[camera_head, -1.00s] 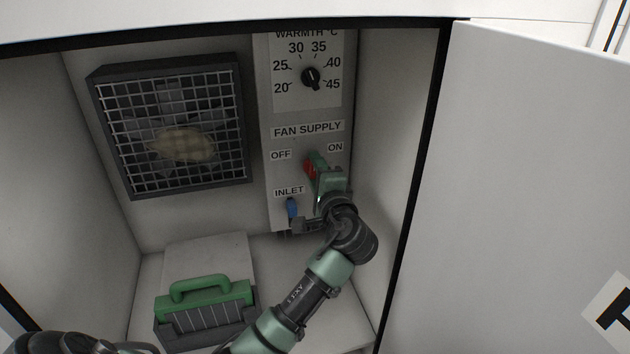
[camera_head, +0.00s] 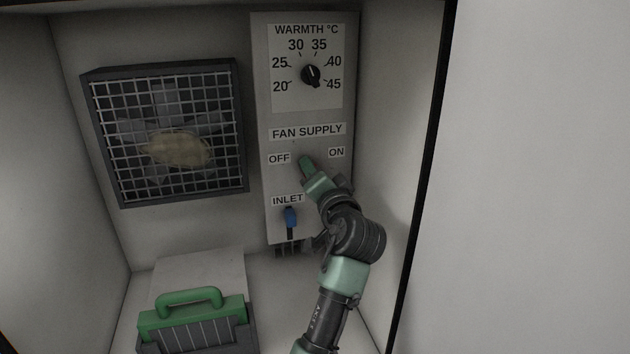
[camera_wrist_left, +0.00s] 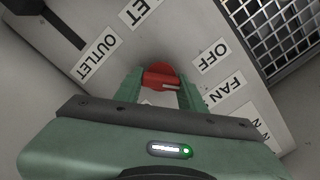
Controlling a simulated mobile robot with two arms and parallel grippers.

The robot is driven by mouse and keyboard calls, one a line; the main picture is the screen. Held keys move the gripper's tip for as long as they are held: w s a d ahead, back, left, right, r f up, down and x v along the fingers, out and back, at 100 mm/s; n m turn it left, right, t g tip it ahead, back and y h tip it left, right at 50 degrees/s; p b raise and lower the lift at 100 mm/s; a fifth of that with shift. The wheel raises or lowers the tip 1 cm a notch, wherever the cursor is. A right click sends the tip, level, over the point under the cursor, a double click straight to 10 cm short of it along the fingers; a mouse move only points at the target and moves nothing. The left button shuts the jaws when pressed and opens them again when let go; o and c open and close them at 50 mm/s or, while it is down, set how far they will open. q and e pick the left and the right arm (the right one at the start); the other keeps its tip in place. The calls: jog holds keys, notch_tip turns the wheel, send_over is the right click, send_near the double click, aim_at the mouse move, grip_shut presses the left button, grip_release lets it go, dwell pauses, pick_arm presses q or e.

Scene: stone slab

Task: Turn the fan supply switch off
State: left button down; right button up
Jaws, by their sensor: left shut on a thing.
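The fan supply switch (camera_wrist_left: 161,77) is a red knob on the grey control panel (camera_head: 263,105), below the FAN SUPPLY label (camera_head: 307,131). In the left wrist view it sits between the two green fingers of my left gripper (camera_wrist_left: 162,92), which is shut on it. In the head view the gripper (camera_head: 306,168) covers the knob, between the OFF label (camera_head: 279,158) and the ON label (camera_head: 336,152) and nearer OFF. Whether the knob points exactly at OFF is hidden. My right gripper is not in view.
A caged fan (camera_head: 165,132) is on the back wall, left of the panel. A green-handled box (camera_head: 190,320) sits on the cabinet floor. The open door (camera_head: 535,180) stands right.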

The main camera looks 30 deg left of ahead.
pick_arm(q)
jog(key=shift+f, duration=0.15)
dwell(0.4)
jog(key=c, duration=0.8)
grip_release()
jog(key=shift+c, duration=0.2)
